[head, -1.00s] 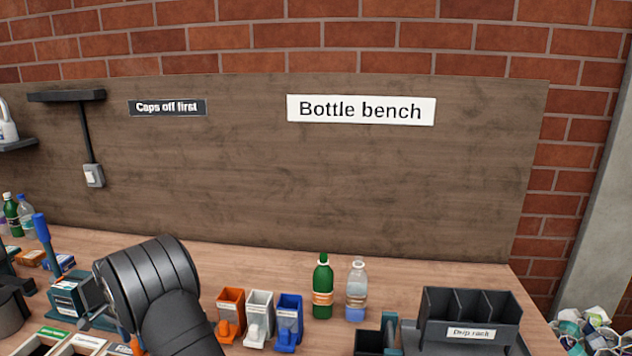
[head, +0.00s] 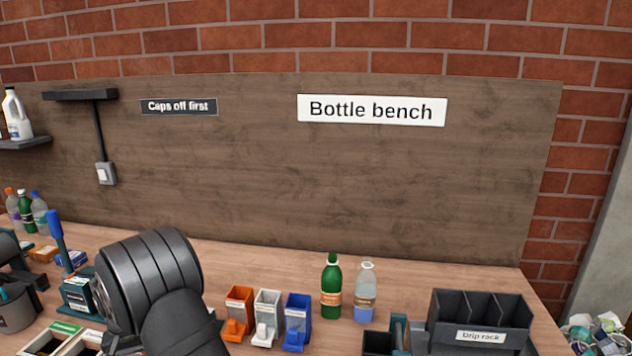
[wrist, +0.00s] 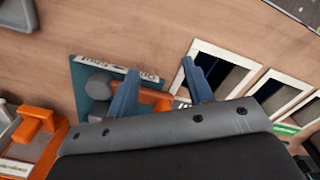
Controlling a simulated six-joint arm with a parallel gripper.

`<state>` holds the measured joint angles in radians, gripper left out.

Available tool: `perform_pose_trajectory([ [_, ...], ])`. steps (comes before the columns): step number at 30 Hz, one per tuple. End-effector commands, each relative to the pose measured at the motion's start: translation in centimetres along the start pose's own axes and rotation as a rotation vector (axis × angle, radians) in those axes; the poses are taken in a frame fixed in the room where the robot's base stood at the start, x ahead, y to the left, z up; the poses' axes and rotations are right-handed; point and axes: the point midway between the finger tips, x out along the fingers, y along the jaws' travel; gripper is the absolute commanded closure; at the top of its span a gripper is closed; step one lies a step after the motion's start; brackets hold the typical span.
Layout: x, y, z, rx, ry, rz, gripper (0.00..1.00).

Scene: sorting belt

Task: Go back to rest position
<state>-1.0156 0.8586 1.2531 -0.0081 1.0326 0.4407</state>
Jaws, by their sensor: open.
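My gripper (wrist: 162,82) shows in the wrist view with its two blue fingers apart and nothing between them. It is over the bench (wrist: 130,30), near a teal plate with a label (wrist: 85,70) and white-framed openings (wrist: 222,65). In the head view my dark arm covers the lower left of the bench, and the gripper's fingers are hidden there. A green bottle (head: 331,288) and a clear bottle with blue at its base (head: 365,293) stand upright on the bench, away from the arm.
Orange (head: 239,310), white (head: 267,316) and blue (head: 297,320) bins stand right of my arm. A black drip rack (head: 490,310) is at the right. More bottles (head: 26,211) stand far left. The bench behind the bins is clear.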

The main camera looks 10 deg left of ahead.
Motion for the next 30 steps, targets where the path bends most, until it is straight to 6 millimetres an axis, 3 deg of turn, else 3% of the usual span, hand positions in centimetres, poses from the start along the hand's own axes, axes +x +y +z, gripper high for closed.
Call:
perform_pose_trajectory([
  [18,0.0,1.7,4.0,-0.455,0.002,0.000,0.53],
  [30,-0.9,1.8,4.2,-0.484,0.004,0.000,0.53],
])
